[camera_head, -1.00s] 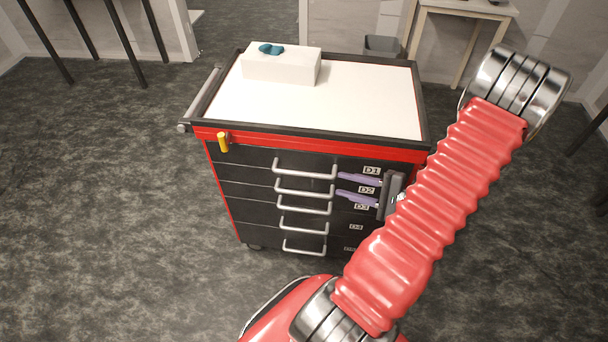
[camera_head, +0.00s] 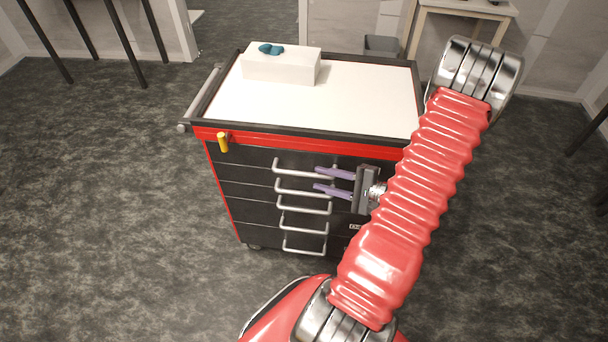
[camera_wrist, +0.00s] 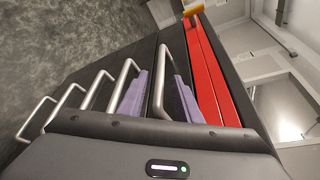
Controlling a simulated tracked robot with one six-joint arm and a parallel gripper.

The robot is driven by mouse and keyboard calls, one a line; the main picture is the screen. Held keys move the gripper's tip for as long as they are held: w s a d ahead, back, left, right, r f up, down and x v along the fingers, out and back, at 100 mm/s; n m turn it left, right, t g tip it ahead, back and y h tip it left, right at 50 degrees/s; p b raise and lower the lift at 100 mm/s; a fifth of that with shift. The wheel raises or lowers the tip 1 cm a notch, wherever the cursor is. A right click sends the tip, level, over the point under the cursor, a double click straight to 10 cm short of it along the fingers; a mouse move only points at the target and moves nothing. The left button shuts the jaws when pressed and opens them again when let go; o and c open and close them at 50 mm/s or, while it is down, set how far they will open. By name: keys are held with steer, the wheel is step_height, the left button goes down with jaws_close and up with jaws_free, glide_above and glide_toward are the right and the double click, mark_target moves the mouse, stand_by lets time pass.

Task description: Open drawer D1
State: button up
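Drawer D1 is the top black drawer (camera_head: 240,153) of the red and black cabinet and appears shut. Its silver bar handle (camera_head: 290,160) is partly covered at its right end by my gripper (camera_head: 315,178). My gripper's two purple fingers are apart, so it is open and holds nothing. In the wrist view, the handle nearest the red strip (camera_wrist: 164,45) lies between the fingers (camera_wrist: 161,75) as seen from there. I cannot tell whether they touch it. The D1 label is hidden behind my gripper in the head view.
More silver handles (camera_head: 304,228) sit below on the lower drawers. A yellow piece (camera_head: 223,142) sticks out at the cabinet's upper left corner. A white box (camera_head: 282,68) with a teal item (camera_head: 270,49) stands on the white top (camera_head: 345,100). Floor is clear at left.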

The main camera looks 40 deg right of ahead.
mark_target(311, 176)
steer(key=shift+x, duration=3.35)
steer(key=shift+c, duration=0.4)
jaws_close()
steer(key=shift+a+f, duration=0.1)
steer(key=shift+a, duration=0.05)
